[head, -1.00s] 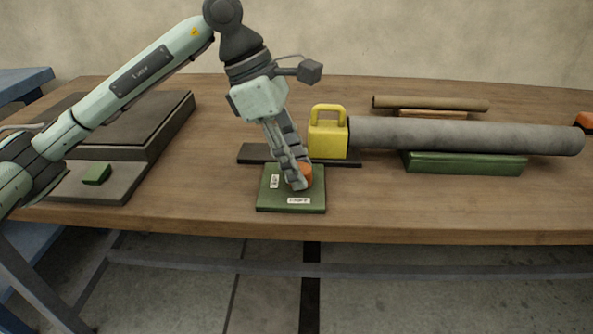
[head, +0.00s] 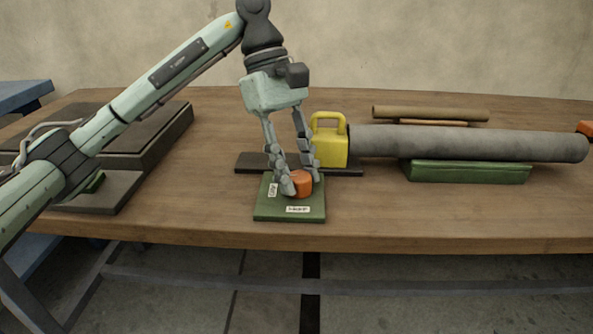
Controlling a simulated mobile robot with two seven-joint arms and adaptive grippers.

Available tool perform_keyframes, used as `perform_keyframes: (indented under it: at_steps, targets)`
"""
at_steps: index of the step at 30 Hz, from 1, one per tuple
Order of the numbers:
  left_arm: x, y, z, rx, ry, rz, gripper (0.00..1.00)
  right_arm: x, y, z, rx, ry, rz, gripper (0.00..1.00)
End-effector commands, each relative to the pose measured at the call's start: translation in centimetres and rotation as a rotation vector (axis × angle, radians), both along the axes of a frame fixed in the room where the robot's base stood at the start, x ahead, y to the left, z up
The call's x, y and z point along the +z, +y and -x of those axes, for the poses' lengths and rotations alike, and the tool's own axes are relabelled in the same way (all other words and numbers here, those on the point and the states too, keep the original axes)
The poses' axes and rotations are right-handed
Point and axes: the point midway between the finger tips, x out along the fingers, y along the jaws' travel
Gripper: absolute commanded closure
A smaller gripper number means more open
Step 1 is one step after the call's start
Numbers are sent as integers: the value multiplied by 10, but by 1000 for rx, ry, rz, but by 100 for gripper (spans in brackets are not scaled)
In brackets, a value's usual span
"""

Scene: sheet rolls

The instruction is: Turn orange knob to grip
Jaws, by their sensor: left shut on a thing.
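The orange knob (head: 302,185) stands on a green plate (head: 270,214) near the table's front edge. The plate carries two small white labels, one at its left side and one at its front; their words are too small to read surely. My left gripper (head: 301,182) points down over the plate, its two fingers on either side of the knob and shut on it. The fingers hide part of the knob's sides. My right gripper is not in view.
A yellow block with a handle (head: 331,150) stands just behind the plate, at the end of a long grey roll (head: 460,143). The roll rests over a green support (head: 468,173). A thinner brown roll (head: 430,114) lies behind. The front right tabletop is clear.

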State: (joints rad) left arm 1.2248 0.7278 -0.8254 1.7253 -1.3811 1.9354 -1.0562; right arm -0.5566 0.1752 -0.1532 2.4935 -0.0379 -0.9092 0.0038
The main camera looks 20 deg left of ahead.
Motion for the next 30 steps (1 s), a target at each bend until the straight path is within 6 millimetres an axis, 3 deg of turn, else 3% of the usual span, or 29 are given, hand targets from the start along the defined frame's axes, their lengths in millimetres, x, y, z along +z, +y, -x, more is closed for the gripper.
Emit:
perform_keyframes:
  at_steps: [15,16,20,30]
  targets:
    - [0,0,0,-18,-2,-1,96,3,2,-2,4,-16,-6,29]
    - [0,0,0,-18,-2,-1,65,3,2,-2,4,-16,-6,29]
    - [0,0,0,-18,-1,0,49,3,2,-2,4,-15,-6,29]
    - [2,1,-1,-17,-1,-1,46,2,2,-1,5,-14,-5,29]
